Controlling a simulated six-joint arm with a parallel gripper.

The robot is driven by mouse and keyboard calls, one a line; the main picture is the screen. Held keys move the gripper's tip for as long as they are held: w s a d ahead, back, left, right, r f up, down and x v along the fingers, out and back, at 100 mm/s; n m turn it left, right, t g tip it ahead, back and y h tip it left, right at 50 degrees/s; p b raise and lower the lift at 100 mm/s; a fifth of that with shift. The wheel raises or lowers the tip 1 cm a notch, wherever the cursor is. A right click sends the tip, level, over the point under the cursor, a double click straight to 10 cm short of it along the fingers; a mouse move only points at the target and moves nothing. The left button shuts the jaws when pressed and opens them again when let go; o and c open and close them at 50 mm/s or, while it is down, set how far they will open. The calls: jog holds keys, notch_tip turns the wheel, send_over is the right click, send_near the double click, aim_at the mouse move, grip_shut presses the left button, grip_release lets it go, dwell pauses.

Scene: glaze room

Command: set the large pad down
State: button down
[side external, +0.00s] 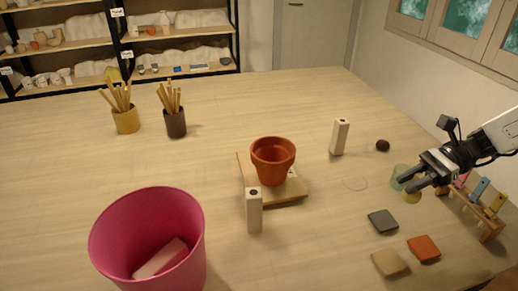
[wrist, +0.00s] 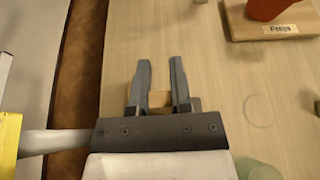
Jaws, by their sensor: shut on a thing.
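My gripper (side external: 418,183) is at the right of the table in the side view. In the wrist view my gripper (wrist: 156,90) has a small tan, yellowish piece (wrist: 159,99) between its fingers. In the side view a yellow piece (side external: 411,196) shows just under the fingers. It is mostly hidden, and I cannot tell its full size or whether it touches the table. Flat square pads lie in front: a grey pad (side external: 382,221), an orange pad (side external: 424,248) and a beige pad (side external: 390,263).
A pale green cylinder (side external: 399,176) stands close beside my gripper. A wooden rack (side external: 488,228) with coloured tools is to the right. A terracotta pot (side external: 273,160) on a board, white posts (side external: 339,137), a dark ball (side external: 382,145) and a pink bin (side external: 150,235) are around. A thin ring (side external: 355,184) marks bare table.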

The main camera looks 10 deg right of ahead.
jog(key=s+a, duration=0.4)
jog(key=a, duration=0.4)
jog(key=shift+s, duration=0.25)
jog(key=shift+w+a+f, duration=0.8)
jog(key=shift+w+f, duration=0.75)
jog(key=shift+w, duration=0.55)
jog(key=shift+w+a+f, duration=0.75)
jog(key=shift+w+f, duration=0.75)
jog(key=shift+w, duration=0.6)
jog(key=shift+w+a+f, duration=0.8)
jog(key=shift+w+f, duration=0.75)
jog(key=shift+w, duration=0.55)
jog(key=shift+w+a+f, duration=0.1)
jog(key=shift+w+f, duration=0.15)
jog(key=shift+f, duration=1.55)
jog(key=shift+f, duration=0.15)
